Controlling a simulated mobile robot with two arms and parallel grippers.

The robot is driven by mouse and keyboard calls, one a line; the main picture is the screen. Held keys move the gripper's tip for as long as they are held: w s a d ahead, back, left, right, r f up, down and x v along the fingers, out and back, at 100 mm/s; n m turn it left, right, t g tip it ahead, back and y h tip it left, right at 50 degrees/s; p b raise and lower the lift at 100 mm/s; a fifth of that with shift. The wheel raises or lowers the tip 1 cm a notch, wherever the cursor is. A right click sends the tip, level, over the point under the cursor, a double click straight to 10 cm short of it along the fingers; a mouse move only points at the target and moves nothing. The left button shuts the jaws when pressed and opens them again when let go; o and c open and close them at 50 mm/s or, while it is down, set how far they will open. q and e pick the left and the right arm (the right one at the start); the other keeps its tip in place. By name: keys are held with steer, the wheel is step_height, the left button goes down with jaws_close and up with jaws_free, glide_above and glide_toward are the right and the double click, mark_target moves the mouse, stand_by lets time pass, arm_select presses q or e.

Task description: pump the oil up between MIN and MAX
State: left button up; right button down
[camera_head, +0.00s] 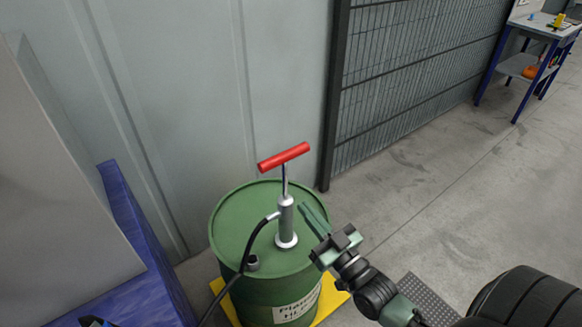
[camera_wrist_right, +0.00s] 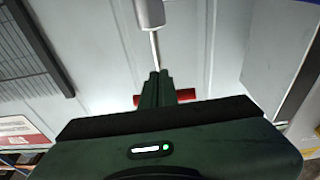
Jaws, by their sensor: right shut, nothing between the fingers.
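The hand pump (camera_head: 286,222) stands upright on the lid of a green drum (camera_head: 235,215). Its silver rod is pulled out, with the red T-handle (camera_head: 283,157) well above the barrel. A black hose (camera_head: 243,260) runs from the barrel down over the drum's front. My right gripper (camera_head: 313,217) is shut and empty, to the right of the barrel and below the handle. In the right wrist view the shut fingers (camera_wrist_right: 157,88) cover the middle of the red handle (camera_wrist_right: 186,95); the barrel (camera_wrist_right: 149,14) is at the top. No MIN or MAX marks show.
The drum stands on a yellow base (camera_head: 332,300). A blue frame (camera_head: 135,235) and grey housing (camera_head: 60,180) are at the left. A dark mesh fence (camera_head: 420,75) is behind. A workbench (camera_head: 545,25) is far right. Open floor lies between.

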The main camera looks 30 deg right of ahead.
step_height(320, 180, up, 11)
steer(key=s+t, duration=0.2)
steer(key=t, duration=0.1)
steer(key=shift+s+d+f+t+y+b, duration=0.2)
steer(key=shift+d+t+y+b, duration=0.1)
steer(key=shift+t, duration=0.1)
steer(key=p+x, duration=0.3)
steer(key=x, duration=0.7)
steer(key=shift+w+a+f, duration=0.1)
steer(key=shift+w+f, duration=0.15)
steer(key=shift+f, duration=0.8)
steer(key=shift+w+f, duration=0.2)
steer(key=shift+f, duration=0.85)
